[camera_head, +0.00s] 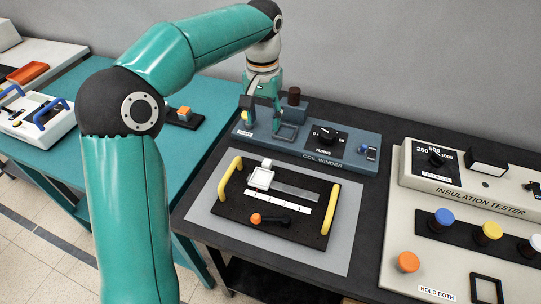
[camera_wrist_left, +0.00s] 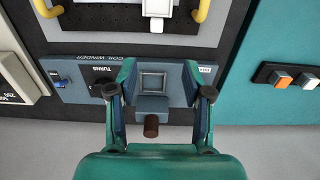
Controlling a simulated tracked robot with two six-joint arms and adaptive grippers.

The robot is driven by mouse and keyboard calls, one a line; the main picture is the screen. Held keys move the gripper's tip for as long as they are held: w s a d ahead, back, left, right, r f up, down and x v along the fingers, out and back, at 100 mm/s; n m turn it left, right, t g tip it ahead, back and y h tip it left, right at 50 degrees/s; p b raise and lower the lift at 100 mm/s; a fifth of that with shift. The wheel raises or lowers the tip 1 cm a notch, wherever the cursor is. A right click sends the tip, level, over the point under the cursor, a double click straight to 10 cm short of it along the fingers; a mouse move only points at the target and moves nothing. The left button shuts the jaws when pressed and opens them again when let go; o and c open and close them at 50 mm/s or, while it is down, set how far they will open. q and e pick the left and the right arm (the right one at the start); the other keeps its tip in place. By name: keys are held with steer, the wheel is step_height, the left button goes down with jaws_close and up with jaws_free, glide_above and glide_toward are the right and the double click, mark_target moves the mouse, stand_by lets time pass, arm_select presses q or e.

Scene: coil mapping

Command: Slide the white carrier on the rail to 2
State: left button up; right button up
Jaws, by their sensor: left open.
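The white carrier (camera_head: 262,178) sits at the left end of the grey rail (camera_head: 297,191) on a black board (camera_head: 230,207) with two yellow handles. A white scale strip (camera_head: 277,202) lies along the rail; its numbers are too small to read. The carrier also shows at the top edge of the left wrist view (camera_wrist_left: 158,8). My left gripper (camera_head: 268,114) is open and empty above the coil winder (camera_head: 340,155), behind the board and apart from the carrier. In the left wrist view the open fingers (camera_wrist_left: 159,76) frame a square grey seat on the winder. My right gripper is not in view.
A black lever with an orange knob (camera_head: 256,219) lies on the board's front part. A brown knob (camera_head: 294,96) stands on the winder, close to my left gripper. The insulation tester (camera_head: 470,195) is at right. A teal table (camera_head: 80,85) is at left.

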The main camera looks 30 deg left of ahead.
mark_target(267, 161)
arm_select(q)
steer(key=f, duration=1.5)
steer(key=shift+w+d, duration=0.2)
steer(key=shift+d, duration=0.05)
jaws_close()
